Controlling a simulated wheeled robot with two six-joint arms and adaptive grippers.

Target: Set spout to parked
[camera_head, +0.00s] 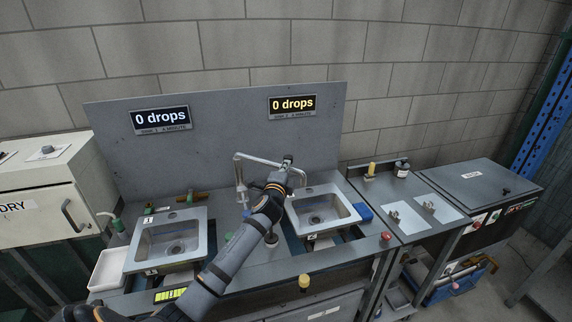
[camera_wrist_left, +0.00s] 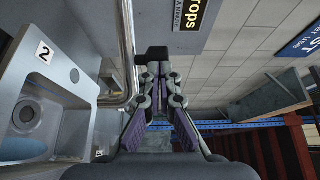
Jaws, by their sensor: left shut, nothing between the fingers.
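The spout (camera_head: 256,159) is a bent silver pipe rising between the two sinks. It reaches right, and its end hangs near the left side of the right sink (camera_head: 352,213). My left gripper (camera_head: 288,161) is shut and empty, beside the spout's outer stretch and covering part of it. In the left wrist view the spout (camera_wrist_left: 126,45) runs just left of my shut fingers (camera_wrist_left: 152,62). I cannot tell whether they touch it. The right sink, labelled 2, shows at left there (camera_wrist_left: 62,95). My right gripper is out of view.
The left sink (camera_head: 140,240) is labelled 1. A grey back panel (camera_head: 220,130) with two "0 drops" displays stands behind. A yellow-topped item (camera_head: 371,170) and a small jar (camera_head: 402,169) stand farther right.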

